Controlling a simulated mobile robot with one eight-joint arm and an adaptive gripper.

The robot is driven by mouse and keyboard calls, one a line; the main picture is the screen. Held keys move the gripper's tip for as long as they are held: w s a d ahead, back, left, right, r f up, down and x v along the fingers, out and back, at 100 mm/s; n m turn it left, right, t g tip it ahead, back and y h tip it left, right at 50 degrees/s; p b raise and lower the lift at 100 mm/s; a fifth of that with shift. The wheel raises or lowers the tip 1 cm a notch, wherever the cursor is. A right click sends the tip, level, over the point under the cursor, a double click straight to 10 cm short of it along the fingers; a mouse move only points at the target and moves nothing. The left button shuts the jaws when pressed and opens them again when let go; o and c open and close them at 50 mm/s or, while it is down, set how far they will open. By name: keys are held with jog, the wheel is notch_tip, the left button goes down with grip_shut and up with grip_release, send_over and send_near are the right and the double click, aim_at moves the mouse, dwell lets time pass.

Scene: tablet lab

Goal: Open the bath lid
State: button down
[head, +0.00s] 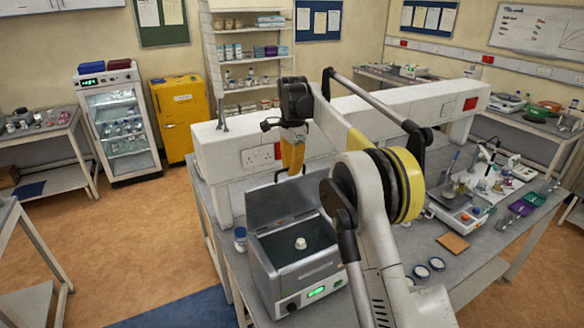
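The bath (306,273) is a grey metal box with a green lit display on its front, standing on the bench. Its lid (275,206) stands raised along the back edge, so the dark inside shows. A small white round thing (300,243) sits within the opening. My gripper (292,178) is just above and behind the raised lid, below the yellow end of my arm. Its fingers are small and dark here, and I cannot tell whether they touch the lid or are open or shut.
Right of my arm are round dishes (422,271), a brown tile (453,243) and a balance (458,212). Floor at left is free.

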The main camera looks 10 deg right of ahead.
jog(key=shift+w+a, duration=0.15)
jog(key=shift+w, duration=0.2)
jog(key=c, duration=1.5)
grip_release()
jog(key=shift+s+r, duration=0.1)
jog(key=shift+c, duration=0.2)
jog(key=shift+s+r, duration=0.15)
jog(key=shift+r, duration=3.6)
